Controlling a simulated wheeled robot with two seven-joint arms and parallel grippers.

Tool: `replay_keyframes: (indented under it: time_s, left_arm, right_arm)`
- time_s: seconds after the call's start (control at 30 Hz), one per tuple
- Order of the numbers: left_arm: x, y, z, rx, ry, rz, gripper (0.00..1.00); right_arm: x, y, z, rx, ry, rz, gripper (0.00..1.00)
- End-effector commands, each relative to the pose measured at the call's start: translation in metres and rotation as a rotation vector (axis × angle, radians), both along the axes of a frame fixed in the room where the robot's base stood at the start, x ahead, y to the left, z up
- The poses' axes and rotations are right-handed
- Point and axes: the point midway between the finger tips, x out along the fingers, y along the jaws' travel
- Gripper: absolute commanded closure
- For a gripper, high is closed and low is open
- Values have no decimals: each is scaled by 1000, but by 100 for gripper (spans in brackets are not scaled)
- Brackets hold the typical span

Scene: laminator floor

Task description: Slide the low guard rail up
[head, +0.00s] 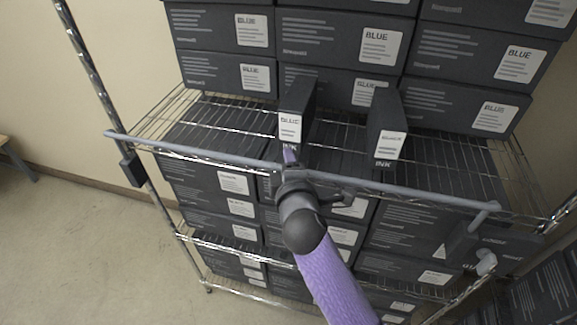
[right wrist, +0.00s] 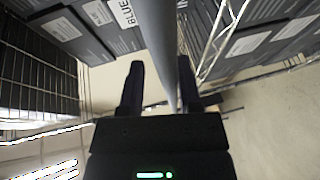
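The guard rail (head: 215,156) is a grey bar across the front of the wire rack, at the level of the middle shelf, sloping down to the right in the head view. In the right wrist view the rail (right wrist: 160,40) runs from the top edge down between my fingers. My right gripper (head: 289,160) is at the rail, left of its middle. In the right wrist view the fingers of the gripper (right wrist: 160,85) stand apart, with a gap left of the rail; contact on the right side is unclear. My left gripper is out of view.
Two narrow ink boxes, one left (head: 291,112) and one right (head: 386,130), stand just behind the rail on the wire shelf (head: 455,160). Dark cartons (head: 345,38) are stacked behind and below. A chrome post (head: 90,75) stands left; floor (head: 80,240) there is clear.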

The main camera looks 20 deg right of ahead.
Motion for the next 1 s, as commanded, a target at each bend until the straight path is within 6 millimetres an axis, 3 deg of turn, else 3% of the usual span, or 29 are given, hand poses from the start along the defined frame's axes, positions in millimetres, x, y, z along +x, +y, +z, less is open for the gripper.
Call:
replay_keyframes:
  time_s: [0.37, 0.47, 0.8, 1.0]
  left_arm:
    - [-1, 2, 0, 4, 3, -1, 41]
    - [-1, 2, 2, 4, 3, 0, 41]
    - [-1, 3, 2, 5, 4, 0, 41]
    - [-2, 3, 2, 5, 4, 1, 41]
  right_arm:
    - [-3, 1, -2, 2, 9, 0, 45]
    - [-16, 3, -1, 3, 11, 0, 45]
    - [-86, 17, 12, 2, 8, -1, 45]
    - [-97, 19, 16, 1, 6, -1, 45]
